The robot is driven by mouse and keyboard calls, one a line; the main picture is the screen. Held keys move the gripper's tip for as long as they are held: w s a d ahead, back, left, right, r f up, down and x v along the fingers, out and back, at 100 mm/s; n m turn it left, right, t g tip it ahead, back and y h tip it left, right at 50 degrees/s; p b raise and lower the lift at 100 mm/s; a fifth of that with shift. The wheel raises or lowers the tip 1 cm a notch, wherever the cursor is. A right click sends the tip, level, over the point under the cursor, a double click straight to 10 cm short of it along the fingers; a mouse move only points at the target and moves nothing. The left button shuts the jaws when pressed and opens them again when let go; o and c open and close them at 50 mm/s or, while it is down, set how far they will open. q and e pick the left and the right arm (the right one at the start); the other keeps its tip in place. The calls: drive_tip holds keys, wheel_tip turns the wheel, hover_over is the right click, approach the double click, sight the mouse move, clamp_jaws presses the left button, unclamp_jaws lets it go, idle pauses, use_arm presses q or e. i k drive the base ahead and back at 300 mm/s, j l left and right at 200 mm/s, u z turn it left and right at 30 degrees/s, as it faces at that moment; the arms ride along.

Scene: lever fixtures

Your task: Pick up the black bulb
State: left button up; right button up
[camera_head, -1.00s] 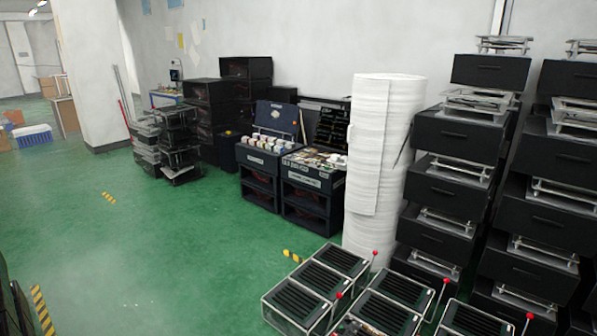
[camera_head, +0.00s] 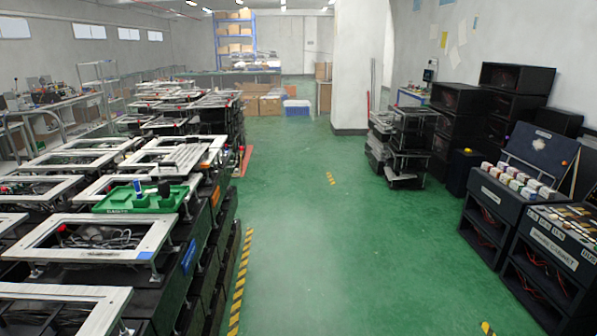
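A green tray (camera_head: 115,201) sits on the stacked fixtures at the left. A small dark upright piece (camera_head: 164,190) stands at its right end; it may be the black bulb, but it is too small to be sure. A blue upright piece (camera_head: 138,188) stands beside it in the tray. Neither of my grippers is in view.
Long rows of stacked fixtures with white frames (camera_head: 95,235) fill the left. A yellow-black floor stripe (camera_head: 240,280) runs along them. The green floor (camera_head: 310,240) in the middle is clear. Black cabinets (camera_head: 495,210) stand at the right, and a dark stack (camera_head: 403,145) stands before the pillar.

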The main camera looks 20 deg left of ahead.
sight(163, 188)
drive_tip(key=i+u, duration=0.15)
drive_tip(key=u, duration=0.25)
drive_tip(key=i+u, duration=0.2)
drive_tip(key=u, duration=0.2)
drive_tip(key=i+l+u, duration=0.1)
drive_tip(key=u, duration=0.25)
drive_tip(key=i+l+u, duration=0.15)
drive_tip(key=u, duration=0.25)
drive_tip(key=i+l+u, duration=0.15)
drive_tip(key=u, duration=0.25)
drive_tip(key=i+l+u, duration=0.25)
drive_tip(key=u, duration=0.15)
drive_tip(key=i+l+u, duration=0.15)
drive_tip(key=l+u, duration=0.25)
drive_tip(key=i+l+u, duration=0.15)
drive_tip(key=l+u, duration=0.25)
drive_tip(key=i+l+u, duration=0.1)
drive_tip(key=l+u, duration=0.25)
drive_tip(key=l, duration=0.1)
